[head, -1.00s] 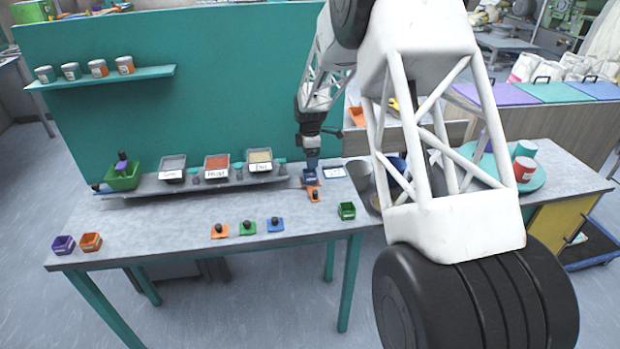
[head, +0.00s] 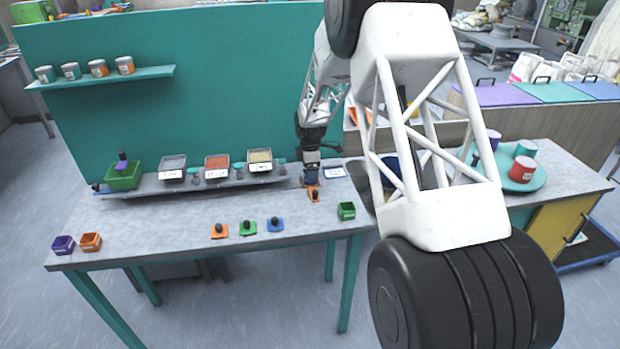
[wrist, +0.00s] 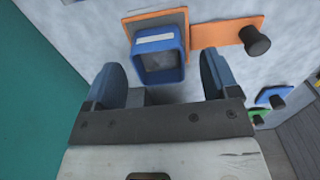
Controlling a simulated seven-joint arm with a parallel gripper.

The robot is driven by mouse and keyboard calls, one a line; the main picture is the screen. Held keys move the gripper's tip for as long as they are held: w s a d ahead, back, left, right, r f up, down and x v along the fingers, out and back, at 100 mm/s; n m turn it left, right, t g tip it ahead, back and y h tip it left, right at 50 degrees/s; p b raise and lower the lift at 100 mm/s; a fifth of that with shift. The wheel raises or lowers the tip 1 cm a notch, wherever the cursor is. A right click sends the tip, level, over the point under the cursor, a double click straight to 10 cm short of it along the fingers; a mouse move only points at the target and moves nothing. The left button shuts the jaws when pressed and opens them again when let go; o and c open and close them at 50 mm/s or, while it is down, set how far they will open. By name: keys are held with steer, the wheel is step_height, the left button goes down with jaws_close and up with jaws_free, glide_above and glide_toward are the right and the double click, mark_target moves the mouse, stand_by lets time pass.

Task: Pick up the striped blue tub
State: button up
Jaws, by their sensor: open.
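The striped blue tub (wrist: 158,60) shows in the wrist view as a small square open tub with a pale stripe on its far side. It sits on an orange mat (wrist: 155,20). My gripper (wrist: 160,66) is open, with one dark blue finger on each side of the tub's near part and gaps visible between them. In the head view my gripper (head: 311,173) is low over the back of the bench, and its fingers largely hide the tub there.
An orange lid with a black knob (head: 315,195) lies just in front. A white blue-edged tray (head: 334,171) is close on the right, a green tub (head: 347,211) at front right. Labelled powder trays (head: 217,168) stand left on a raised ledge. The bench's left middle is clear.

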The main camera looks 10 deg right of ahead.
steer(key=shift+f, duration=0.95)
steer(key=c, duration=1.1)
steer(key=shift+r, duration=0.15)
steer(key=shift+r, duration=1.4)
steer(key=shift+s+r, duration=0.15)
steer(key=shift+r, duration=0.15)
steer(key=s, duration=0.5)
steer(key=s+r, duration=0.1)
steer(key=s, duration=0.9)
steer(key=shift+s+r, duration=0.15)
steer(key=shift+s, duration=0.15)
steer(key=shift+s+a+r, duration=0.1)
steer(key=shift+s+r, duration=0.35)
steer(key=shift+s, duration=0.3)
steer(key=shift+s+a+r, duration=0.1)
steer(key=shift+s+r, duration=0.3)
steer(key=shift+s, duration=0.35)
